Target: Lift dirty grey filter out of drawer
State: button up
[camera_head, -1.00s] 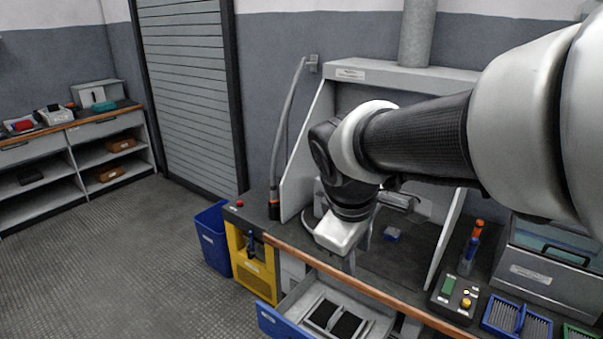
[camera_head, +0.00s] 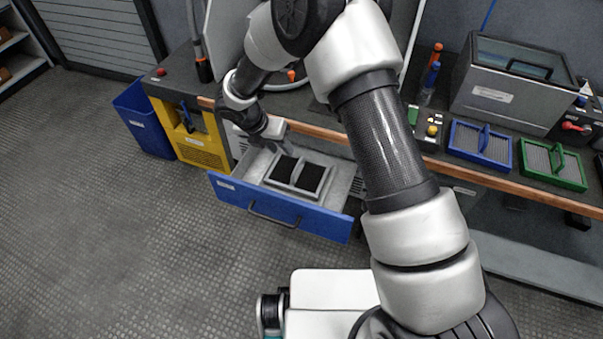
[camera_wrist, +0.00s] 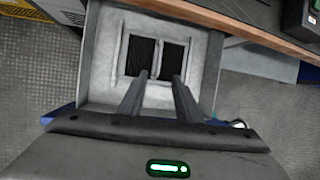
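The dirty grey filter (camera_head: 284,169) lies in the open drawer (camera_head: 275,208). It has a light grey frame, two near-black panels and a bar between them. In the wrist view the filter (camera_wrist: 144,56) lies just beyond my fingertips, inside the pale drawer (camera_wrist: 103,62). My gripper (camera_wrist: 160,76) is open, its two dark fingers apart with nothing between them. The fingers overlap the filter's near edge in that picture; I cannot tell the height between them. In the head view my gripper (camera_head: 272,132) is at the drawer's back left, partly hidden by the wrist.
A blue-framed filter (camera_head: 479,145) and a green-framed filter (camera_head: 552,165) lie on the workbench at right, near a grey lidded box (camera_head: 508,85). A yellow cabinet (camera_head: 200,145) and a blue bin (camera_head: 145,117) stand left of the drawer. The bench's wooden edge (camera_head: 320,132) runs above the drawer.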

jog(key=b, duration=0.2)
send_near(296, 163)
jog(key=s+d+r, duration=0.1)
jog(key=s+d, duration=0.1)
jog(key=s, duration=0.2)
jog(key=shift+w+b+x, duration=0.25)
jog(key=shift+b+x, duration=0.05)
jog(key=shift+x, duration=1.1)
jog(key=shift+w+b+x, duration=0.2)
jog(key=shift+b+x, duration=0.05)
jog(key=shift+x, duration=1.15)
jog(key=shift+a+r, duration=0.15)
jog(key=shift+a, duration=0.05)
grip_shut()
